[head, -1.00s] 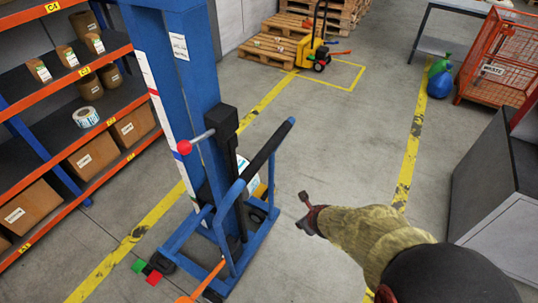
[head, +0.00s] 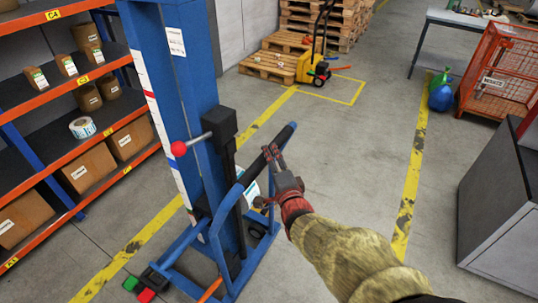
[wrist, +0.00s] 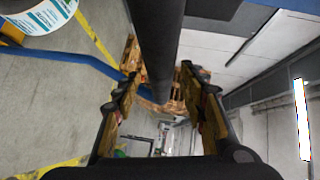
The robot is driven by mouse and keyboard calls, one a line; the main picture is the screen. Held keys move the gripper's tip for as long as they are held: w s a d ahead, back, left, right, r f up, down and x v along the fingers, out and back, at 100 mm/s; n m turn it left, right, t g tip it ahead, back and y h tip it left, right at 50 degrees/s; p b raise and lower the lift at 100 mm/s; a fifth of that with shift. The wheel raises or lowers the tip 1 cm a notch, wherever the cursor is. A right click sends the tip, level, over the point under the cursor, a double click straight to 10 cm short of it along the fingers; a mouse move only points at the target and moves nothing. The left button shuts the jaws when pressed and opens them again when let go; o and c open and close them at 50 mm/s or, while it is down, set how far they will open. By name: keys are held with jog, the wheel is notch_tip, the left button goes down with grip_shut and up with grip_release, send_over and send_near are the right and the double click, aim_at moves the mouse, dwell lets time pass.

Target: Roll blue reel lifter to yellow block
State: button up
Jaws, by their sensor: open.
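The blue reel lifter (head: 183,100) stands upright left of centre in the head view, with a blue base frame on the floor. Its push handle has a black grip bar (head: 268,148), which also runs down the middle of the wrist view (wrist: 155,40). My gripper (head: 273,157) is at this bar in the head view. In the wrist view the open fingers (wrist: 158,85) lie either side of the bar, with space between. A white-labelled reel (wrist: 38,14) shows at the wrist view's upper left. I cannot make out a separate yellow block.
An orange shelf rack (head: 75,75) with boxes stands at left. A yellow pallet truck (head: 313,68) and pallets (head: 270,66) are at the back. A grey cabinet (head: 500,200) and red cage (head: 495,82) stand at right. The floor between yellow lines is clear.

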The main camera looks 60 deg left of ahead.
jog(key=shift+b+x, duration=0.5)
jog(key=shift+x, duration=1.6)
grip_shut()
